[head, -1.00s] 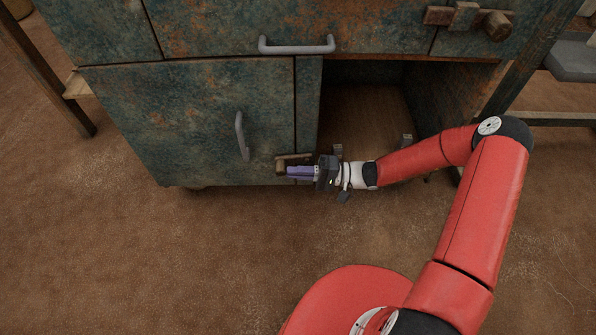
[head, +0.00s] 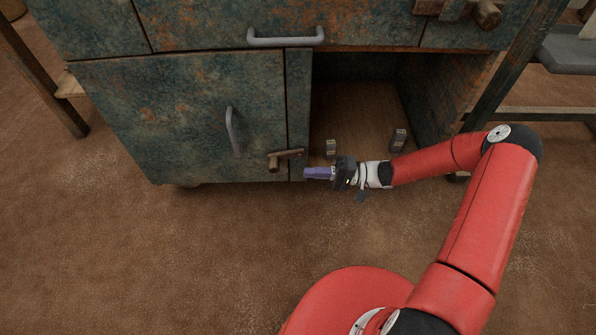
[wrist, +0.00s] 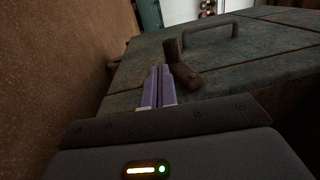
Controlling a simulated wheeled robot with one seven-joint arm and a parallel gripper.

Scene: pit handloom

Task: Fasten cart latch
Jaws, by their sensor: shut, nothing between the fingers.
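A brown latch (head: 285,160) sits low on the right edge of the closed lower-left cart door (head: 190,110). Its bar reaches across the door seam onto the narrow upright (head: 298,100), sloping slightly up to the right, with the knob at its left end. My gripper (head: 307,173) has its purple fingers together and empty. It is just right of and below the latch, apparently apart from it. In the wrist view the fingertips (wrist: 160,70) point toward the latch (wrist: 184,68), whose knob stands up beyond them; any contact is unclear.
The door's grey handle (head: 233,130) is left of the latch. A drawer handle (head: 286,38) is above. Right of the upright is an open compartment (head: 350,100) with small metal blocks (head: 398,139) at its front. Another latch (head: 460,10) is at upper right. Floor in front is clear.

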